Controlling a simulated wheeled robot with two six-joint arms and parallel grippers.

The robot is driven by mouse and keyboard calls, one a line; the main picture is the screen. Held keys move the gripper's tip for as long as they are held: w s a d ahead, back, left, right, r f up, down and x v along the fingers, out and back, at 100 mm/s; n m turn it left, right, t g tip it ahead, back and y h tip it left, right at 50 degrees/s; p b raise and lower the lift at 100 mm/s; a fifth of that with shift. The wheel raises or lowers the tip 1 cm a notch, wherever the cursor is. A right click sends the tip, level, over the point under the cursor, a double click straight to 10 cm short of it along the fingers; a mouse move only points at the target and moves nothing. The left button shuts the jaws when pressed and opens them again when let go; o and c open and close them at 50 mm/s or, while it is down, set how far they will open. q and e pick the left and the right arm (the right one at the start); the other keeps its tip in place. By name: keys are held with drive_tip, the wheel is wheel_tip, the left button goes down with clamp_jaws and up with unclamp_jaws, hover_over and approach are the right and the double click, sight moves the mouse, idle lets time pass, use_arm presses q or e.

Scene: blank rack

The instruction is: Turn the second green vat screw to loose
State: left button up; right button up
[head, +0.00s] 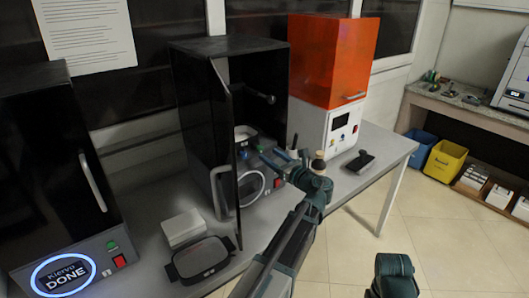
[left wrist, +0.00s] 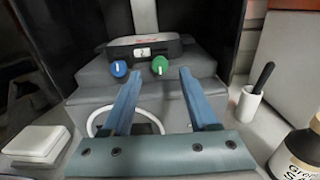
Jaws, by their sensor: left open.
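The green vat screw (left wrist: 160,66) is a round knob with a white mark, at the front of the dark vat (left wrist: 145,47) inside the open black printer (head: 228,45). A blue knob (left wrist: 119,69) sits left of it. I see only one green knob. My left gripper (left wrist: 160,75) is open and empty, its two blue fingers pointing toward the vat. In the left wrist view the green knob shows between the fingertips, apparently beyond them with a gap. In the head view my left gripper (head: 268,157) is at the printer's front. My right gripper is out of view.
The printer's door (head: 224,140) stands open just left of my left gripper. A dark tray (head: 200,262) and a white box (head: 183,228) lie on the table. A white cup (left wrist: 247,104) and a bottle (left wrist: 298,155) stand at right. An orange-lidded machine (head: 330,60) stands beside the printer.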

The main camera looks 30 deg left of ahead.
sight(261, 149)
use_arm(q)
drive_tip(key=shift+x, duration=2.1)
clamp_jaws()
